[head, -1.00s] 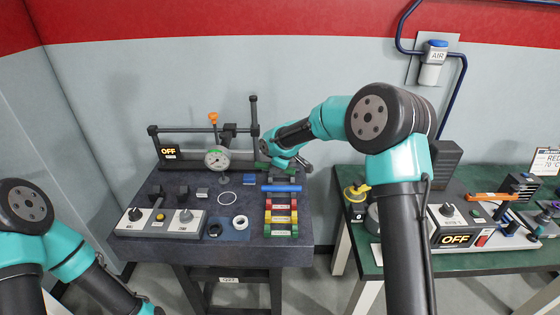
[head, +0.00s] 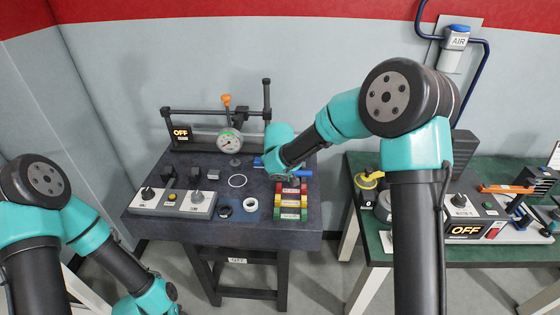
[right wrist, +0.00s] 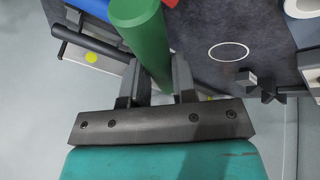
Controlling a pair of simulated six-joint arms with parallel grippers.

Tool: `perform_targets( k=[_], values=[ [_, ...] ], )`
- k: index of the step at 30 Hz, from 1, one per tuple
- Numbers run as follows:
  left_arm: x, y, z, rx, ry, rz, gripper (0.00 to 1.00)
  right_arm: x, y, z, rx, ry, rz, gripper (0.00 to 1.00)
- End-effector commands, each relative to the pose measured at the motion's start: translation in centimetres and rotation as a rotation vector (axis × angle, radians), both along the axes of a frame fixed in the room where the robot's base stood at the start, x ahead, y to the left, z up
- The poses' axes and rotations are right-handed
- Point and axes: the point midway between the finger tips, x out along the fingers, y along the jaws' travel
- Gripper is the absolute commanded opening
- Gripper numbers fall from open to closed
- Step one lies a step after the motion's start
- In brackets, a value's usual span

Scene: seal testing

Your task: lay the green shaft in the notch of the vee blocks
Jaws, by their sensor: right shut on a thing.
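In the right wrist view the green shaft (right wrist: 142,32) runs between the fingers of my right gripper (right wrist: 155,85), which is shut on it. In the head view my right gripper (head: 275,170) is at the back right of the dark table, over the blue shaft (head: 302,173); my wrist hides the green shaft there. Two dark blocks, one at the left (head: 168,173) and one beside it (head: 195,174), look like the vee blocks; their notches are too small to make out. They stand left of the gripper, apart from it. My left arm is low at the left, its fingers out of sight.
A dial gauge (head: 230,141) on a stand is behind the blocks. A small grey block (head: 213,174), a thin white ring (head: 237,181) and a control box (head: 172,203) are nearby. A coloured rack (head: 291,203) stands at the front right. A green bench (head: 400,250) is further right.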

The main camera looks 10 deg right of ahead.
Motion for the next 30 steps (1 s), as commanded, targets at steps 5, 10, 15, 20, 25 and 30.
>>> perform_targets(
  k=[5,10,15,20,25,30],
  values=[
    [0.0,0.0,0.0,0.000,0.000,0.000,0.43,-1.7,1.9,-0.3,-0.002,-0.002,-0.172,0.00],
    [0.0,0.0,0.0,0.000,0.000,0.000,0.43,-4.0,4.1,-0.7,-0.002,-0.002,-0.402,0.00],
    [0.0,0.0,0.0,0.000,0.000,0.000,0.43,-6.6,6.7,-0.9,-0.001,-0.003,-0.660,0.00],
    [0.0,0.0,0.0,0.000,0.000,0.000,0.43,-8.4,8.2,-1.0,0.000,-0.003,-0.822,0.00],
    [0.0,0.0,0.0,0.000,0.000,0.000,0.43,-8.9,8.6,-1.0,0.001,-0.002,-0.872,0.00],
    [0.0,0.0,0.0,0.000,0.000,0.000,0.43,-8.9,8.6,-1.0,0.002,-0.002,-0.872,0.00]
  ],
)
